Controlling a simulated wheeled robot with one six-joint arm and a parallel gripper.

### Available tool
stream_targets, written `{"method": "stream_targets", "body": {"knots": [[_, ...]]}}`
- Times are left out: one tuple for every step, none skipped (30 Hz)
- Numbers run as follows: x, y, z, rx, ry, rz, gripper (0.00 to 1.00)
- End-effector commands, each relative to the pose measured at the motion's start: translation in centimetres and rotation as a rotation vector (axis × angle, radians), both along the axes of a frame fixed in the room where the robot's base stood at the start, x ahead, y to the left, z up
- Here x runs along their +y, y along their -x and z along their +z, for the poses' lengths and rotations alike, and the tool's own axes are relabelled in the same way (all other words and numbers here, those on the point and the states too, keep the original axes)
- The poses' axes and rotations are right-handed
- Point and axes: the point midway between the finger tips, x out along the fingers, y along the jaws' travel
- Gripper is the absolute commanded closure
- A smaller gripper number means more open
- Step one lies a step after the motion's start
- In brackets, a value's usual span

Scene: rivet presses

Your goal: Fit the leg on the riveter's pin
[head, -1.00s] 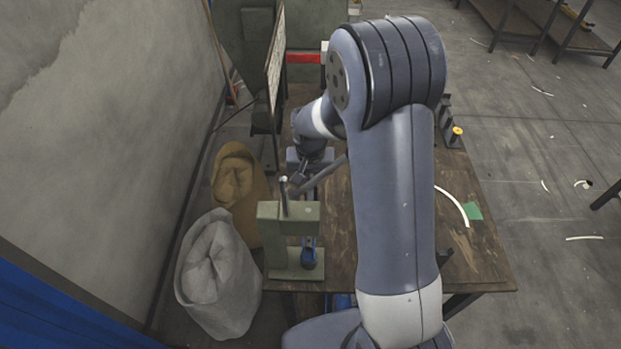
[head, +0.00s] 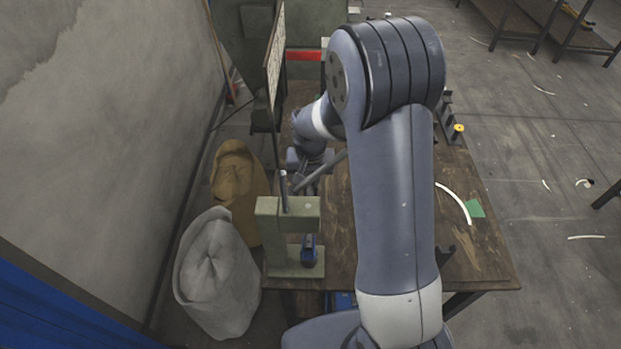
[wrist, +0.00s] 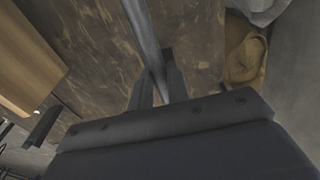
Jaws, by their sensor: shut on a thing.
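The leg is a long grey metal bar (wrist: 144,32). In the wrist view my gripper (wrist: 160,88) is shut on it, and it runs away from between the fingers to the top edge. In the head view the bar (head: 322,172) slants just behind the green riveter (head: 268,228), partly behind my arm. My gripper (head: 303,165) is small there and its fingers are hard to make out. The riveter stands at the near left of the bench, with an upright rod on top and a blue part (head: 308,250) in its opening. I cannot make out its pin.
The wooden bench (head: 480,240) carries a green patch (head: 474,208) and a curved white strip (head: 456,203) at right. A grey sack (head: 215,270) and a brown sack (head: 236,180) stand left of the riveter, by the wall.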

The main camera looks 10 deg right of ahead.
Motion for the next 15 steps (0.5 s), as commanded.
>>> {"method": "stream_targets", "body": {"knots": [[0.0,0.0,-0.2,0.0,0.0,0.0,1.0],[0.0,0.0,-0.3,0.0,0.0,0.0,1.0],[0.0,0.0,-0.4,0.0,0.0,0.0,1.0],[0.0,0.0,-0.5,0.0,0.0,0.0,1.0],[0.0,0.0,-0.6,0.0,0.0,0.0,1.0],[0.0,0.0,-0.7,0.0,0.0,0.0,1.0],[0.0,0.0,-0.7,0.0,0.0,0.0,1.0],[0.0,0.0,-0.8,0.0,0.0,0.0,1.0],[0.0,0.0,-0.9,0.0,0.0,0.0,1.0],[0.0,0.0,-1.0,0.0,0.0,0.0,1.0],[0.0,0.0,-1.1,0.0,0.0,0.0,1.0],[0.0,0.0,-1.2,0.0,0.0,0.0,1.0],[0.0,0.0,-1.2,0.0,0.0,0.0,1.0],[0.0,0.0,-1.3,0.0,0.0,0.0,1.0],[0.0,0.0,-1.4,0.0,0.0,0.0,1.0]]}}
